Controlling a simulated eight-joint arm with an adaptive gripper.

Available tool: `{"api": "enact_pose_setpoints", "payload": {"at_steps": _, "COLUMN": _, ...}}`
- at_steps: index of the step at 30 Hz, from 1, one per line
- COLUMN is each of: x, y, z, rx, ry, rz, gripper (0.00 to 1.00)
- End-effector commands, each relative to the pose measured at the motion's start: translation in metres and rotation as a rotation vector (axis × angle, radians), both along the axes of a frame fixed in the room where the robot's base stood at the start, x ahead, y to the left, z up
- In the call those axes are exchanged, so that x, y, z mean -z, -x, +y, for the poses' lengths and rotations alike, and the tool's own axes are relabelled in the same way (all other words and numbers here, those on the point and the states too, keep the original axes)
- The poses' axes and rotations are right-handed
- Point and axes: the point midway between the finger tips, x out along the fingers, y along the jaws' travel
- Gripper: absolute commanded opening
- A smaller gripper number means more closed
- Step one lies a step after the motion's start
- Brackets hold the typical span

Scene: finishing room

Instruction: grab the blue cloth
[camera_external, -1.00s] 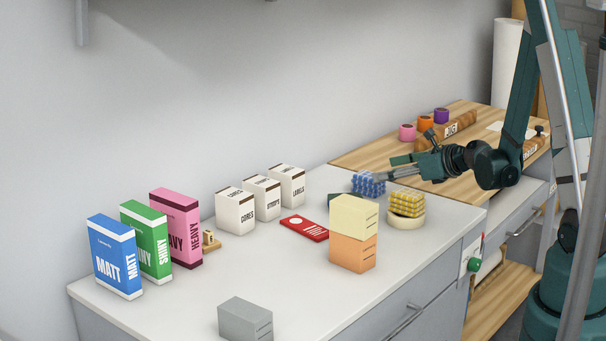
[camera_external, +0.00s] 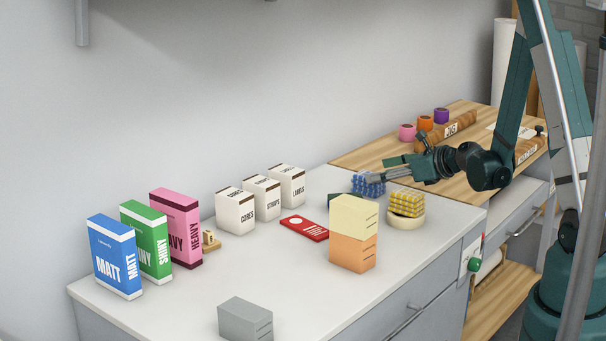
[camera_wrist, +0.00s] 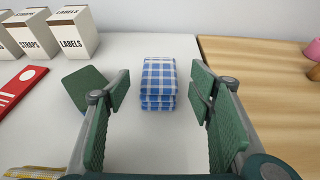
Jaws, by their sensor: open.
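The blue cloth (camera_wrist: 159,82) is a folded blue and white checked stack on the white worktop. In the wrist view it lies ahead of my gripper (camera_wrist: 160,95), roughly centred between the open fingers and a little beyond them. In the external view the blue cloth (camera_external: 369,184) sits at the far right part of the worktop, partly hidden by my gripper (camera_external: 385,174). My gripper is open, with nothing between its green pads.
A yellow checked cloth (camera_external: 406,202) rests on a cream round dish (camera_external: 405,221) close by. A green flat piece (camera_wrist: 86,88) lies left of the blue cloth.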

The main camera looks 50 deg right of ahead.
Motion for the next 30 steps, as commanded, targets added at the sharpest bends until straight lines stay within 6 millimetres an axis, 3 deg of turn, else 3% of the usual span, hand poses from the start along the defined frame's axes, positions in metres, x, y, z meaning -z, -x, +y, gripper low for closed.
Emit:
{"api": "enact_pose_setpoints", "payload": {"at_steps": 8, "x": 0.003, "y": -0.006, "z": 0.0, "rx": 0.0, "ry": 0.0, "rz": 0.0, "gripper": 0.54}}
{"api": "enact_pose_setpoints", "payload": {"at_steps": 21, "x": 0.02, "y": -0.045, "z": 0.002, "rx": 0.0, "ry": -0.001, "rz": 0.0, "gripper": 0.54}}
{"api": "enact_pose_setpoints", "payload": {"at_steps": 30, "x": 0.02, "y": -0.048, "z": 0.002, "rx": 0.0, "ry": -0.001, "rz": 0.0, "gripper": 0.54}}
